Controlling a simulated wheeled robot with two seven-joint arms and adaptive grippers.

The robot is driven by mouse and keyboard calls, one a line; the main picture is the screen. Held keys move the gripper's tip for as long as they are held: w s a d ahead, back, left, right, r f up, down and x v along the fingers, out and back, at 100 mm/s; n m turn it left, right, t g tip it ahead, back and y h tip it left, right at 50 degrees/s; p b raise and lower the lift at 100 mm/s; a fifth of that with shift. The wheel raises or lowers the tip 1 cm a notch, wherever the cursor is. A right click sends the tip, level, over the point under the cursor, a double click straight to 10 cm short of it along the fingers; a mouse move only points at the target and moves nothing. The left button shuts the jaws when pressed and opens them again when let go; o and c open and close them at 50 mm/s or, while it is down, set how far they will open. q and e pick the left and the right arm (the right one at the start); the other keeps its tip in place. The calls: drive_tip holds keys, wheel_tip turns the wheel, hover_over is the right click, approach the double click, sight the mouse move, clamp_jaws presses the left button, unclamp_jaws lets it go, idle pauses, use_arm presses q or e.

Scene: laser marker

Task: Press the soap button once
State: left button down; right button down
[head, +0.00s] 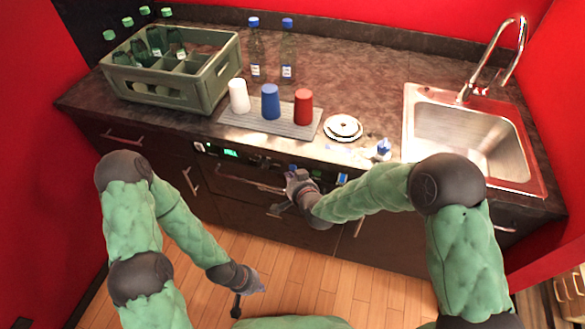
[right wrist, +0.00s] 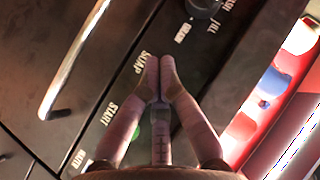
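My right gripper (right wrist: 160,72) is shut and empty, its two fingertips together over the dark control panel. It also shows in the head view at the front of the appliance (head: 290,180). The white SOAP label (right wrist: 140,62) is just left of the fingertips in the right wrist view. The soap button is not visible; the fingertips cover the spot beside the label. I cannot tell whether they touch it.
The START label (right wrist: 110,113) and a black knob (right wrist: 205,7) are close to the fingertips. A metal handle (right wrist: 75,60) lies left of the panel. On the counter above stand a bottle crate (head: 205,100), a grey mat with cups (head: 240,121), plates (head: 343,127) and a sink (head: 470,135).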

drive_tip(key=shift+w+d, duration=0.1)
drive_tip(key=shift+w, duration=0.1)
drive_tip(key=shift+w, duration=0.2)
drive_tip(key=shift+w+d+b, duration=0.15)
drive_tip(key=shift+w+b, duration=0.2)
drive_tip(key=shift+b, duration=0.1)
idle(0.8)
drive_tip(key=shift+s, duration=0.15)
drive_tip(key=shift+s+a, duration=0.25)
drive_tip(key=shift+s, duration=0.35)
drive_tip(key=s, duration=0.1)
drive_tip(key=s+a, duration=0.1)
drive_tip(key=s, duration=0.1)
drive_tip(key=s+p, duration=0.1)
drive_tip(key=shift+s+a, duration=0.25)
drive_tip(key=shift+s, duration=0.15)
idle(1.0)
